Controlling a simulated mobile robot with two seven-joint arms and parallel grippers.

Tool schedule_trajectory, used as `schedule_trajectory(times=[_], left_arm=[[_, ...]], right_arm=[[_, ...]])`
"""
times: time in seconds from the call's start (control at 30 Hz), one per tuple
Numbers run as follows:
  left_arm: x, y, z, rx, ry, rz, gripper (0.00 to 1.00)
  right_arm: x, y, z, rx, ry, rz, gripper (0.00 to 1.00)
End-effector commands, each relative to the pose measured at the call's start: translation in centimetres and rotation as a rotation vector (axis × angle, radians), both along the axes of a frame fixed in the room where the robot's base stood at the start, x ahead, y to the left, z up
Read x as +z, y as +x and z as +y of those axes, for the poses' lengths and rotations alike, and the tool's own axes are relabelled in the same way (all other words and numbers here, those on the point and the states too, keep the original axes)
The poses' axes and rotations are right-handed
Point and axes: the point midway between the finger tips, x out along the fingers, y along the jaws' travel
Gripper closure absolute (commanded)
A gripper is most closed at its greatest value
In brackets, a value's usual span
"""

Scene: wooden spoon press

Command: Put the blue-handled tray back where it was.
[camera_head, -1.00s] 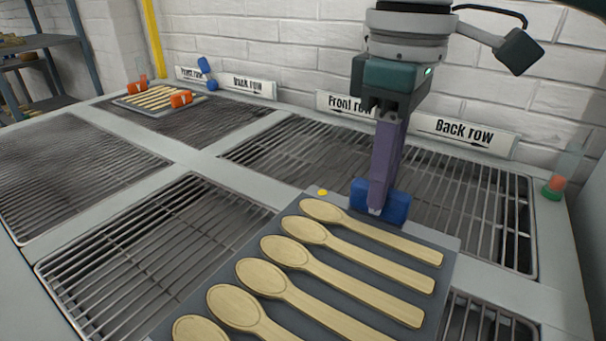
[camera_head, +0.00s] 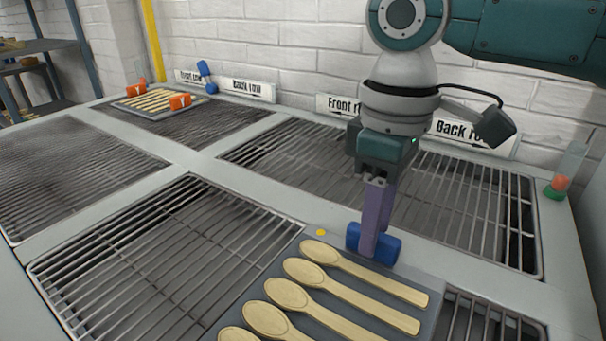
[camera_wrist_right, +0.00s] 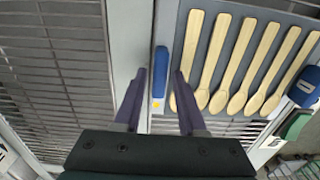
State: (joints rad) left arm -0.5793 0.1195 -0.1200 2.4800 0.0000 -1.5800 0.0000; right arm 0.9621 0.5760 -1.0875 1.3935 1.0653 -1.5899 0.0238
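The grey tray (camera_head: 435,290) with a row of wooden spoons lies over the front right grates, cut off at the bottom of the head view. One blue handle (camera_head: 385,248) stands at its far edge, beside a yellow dot. My right gripper (camera_head: 373,245) points down there. In the right wrist view, its purple fingers (camera_wrist_right: 160,74) straddle that handle (camera_wrist_right: 161,72) with gaps on both sides, so it is open.
Front row and Back row signs (camera_head: 470,133) lean on the brick wall. Another spoon tray (camera_head: 150,103) with orange handles stands at the far left. A clear tube with red and green (camera_head: 557,184) stands far right.

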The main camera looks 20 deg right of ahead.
Motion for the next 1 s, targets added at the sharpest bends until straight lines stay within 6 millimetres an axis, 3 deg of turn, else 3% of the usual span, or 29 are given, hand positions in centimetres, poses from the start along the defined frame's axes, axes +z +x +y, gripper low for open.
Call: schedule_trajectory(times=[0.1,0.43,0.8,1.0], left_arm=[[0.0,0.0,-0.1,0.001,-0.002,0.000,1.00],[0.3,0.0,-0.1,0.002,-0.004,0.002,1.00],[2.1,0.0,-0.1,0.001,-0.002,0.001,1.00],[2.5,0.0,0.0,-0.001,0.002,0.002,1.00]], right_arm=[[0.0,0.0,0.0,0.000,0.000,0.000,0.48],[1.0,0.1,0.0,0.000,0.000,-0.002,0.48],[8.8,0.2,0.0,-0.001,0.002,-0.005,0.48],[11.5,0.1,0.0,-0.001,0.002,-0.001,0.48]])
